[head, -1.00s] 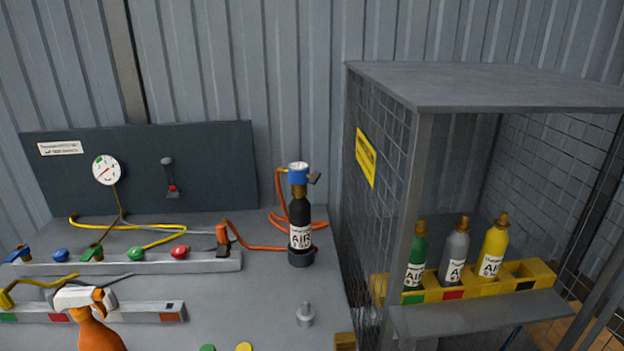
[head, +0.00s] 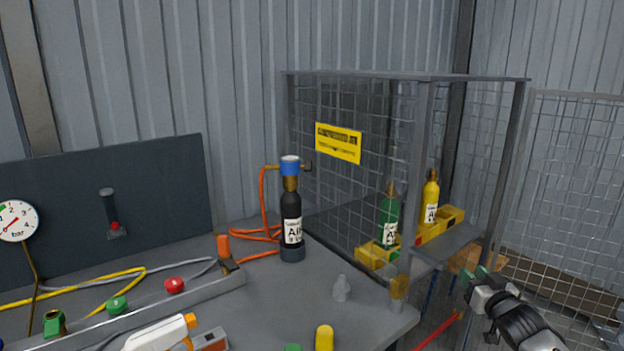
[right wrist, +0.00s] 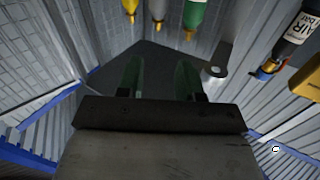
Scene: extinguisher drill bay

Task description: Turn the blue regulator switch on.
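The blue regulator switch (head: 290,165) sits as a blue cap on the brass neck of an upright black AIR cylinder (head: 292,212). The cylinder stands at the back of the bench, left of the mesh cage. The switch also shows in the right wrist view (right wrist: 266,70), where the cylinder (right wrist: 289,38) appears upside down at the upper right. My right gripper (head: 478,280) is at the lower right, in front of the cage and well away from the switch. Its green fingers (right wrist: 160,78) are apart with nothing between them. My left gripper is not in view.
The mesh cage (head: 345,190) holds a green cylinder (head: 389,218) and a yellow one (head: 430,200) in a yellow rack. An orange hose (head: 263,205) runs from the regulator. A small grey fitting (head: 342,289) stands on the bench (head: 270,310). A white-and-orange sprayer (head: 160,334) is at lower left.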

